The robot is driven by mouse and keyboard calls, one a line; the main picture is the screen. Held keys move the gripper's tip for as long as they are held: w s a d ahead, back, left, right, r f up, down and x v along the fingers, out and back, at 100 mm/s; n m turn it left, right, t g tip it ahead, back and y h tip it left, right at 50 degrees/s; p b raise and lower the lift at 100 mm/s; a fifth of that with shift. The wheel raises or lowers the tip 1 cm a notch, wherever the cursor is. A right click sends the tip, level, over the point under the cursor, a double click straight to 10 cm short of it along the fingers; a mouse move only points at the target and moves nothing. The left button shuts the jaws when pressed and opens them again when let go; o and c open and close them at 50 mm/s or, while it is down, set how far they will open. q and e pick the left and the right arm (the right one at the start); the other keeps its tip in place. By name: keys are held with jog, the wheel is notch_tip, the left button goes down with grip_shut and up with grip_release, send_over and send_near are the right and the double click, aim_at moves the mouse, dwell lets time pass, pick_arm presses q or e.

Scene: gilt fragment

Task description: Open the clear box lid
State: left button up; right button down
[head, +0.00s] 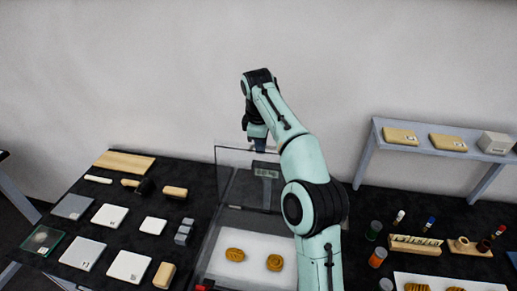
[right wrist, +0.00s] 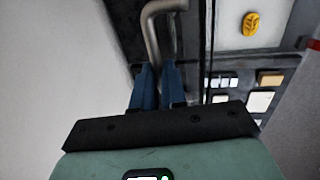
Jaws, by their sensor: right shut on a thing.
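The clear box (head: 206,262) stands on the dark table, with two golden pieces (head: 235,254) on its white floor. Its clear lid (head: 234,157) stands raised, about upright, at the back of the box. My right gripper (head: 258,143) is at the lid's top edge, and the arm hides the box's right part. In the right wrist view my blue fingers (right wrist: 158,70) are shut on a grey curved handle (right wrist: 152,30). One golden piece (right wrist: 251,23) also shows there. My left gripper is in neither view.
Left of the box lie several pale tiles (head: 108,215), brushes (head: 175,191) and a wooden board (head: 124,162). Right of my arm are small jars (head: 377,257), a wooden rack (head: 415,245) and a raised shelf (head: 430,151). A wall stands close behind.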

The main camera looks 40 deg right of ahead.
jog(key=shift+w+d, duration=0.2)
jog(key=shift+d, duration=0.05)
jog(key=shift+d, duration=0.25)
jog(key=c, duration=1.2)
grip_release()
jog(key=shift+w+d+f, duration=0.3)
jog(key=shift+w+d, duration=0.05)
jog(key=shift+s+a, duration=0.1)
jog(key=shift+a, duration=0.15)
jog(key=shift+a, duration=0.1)
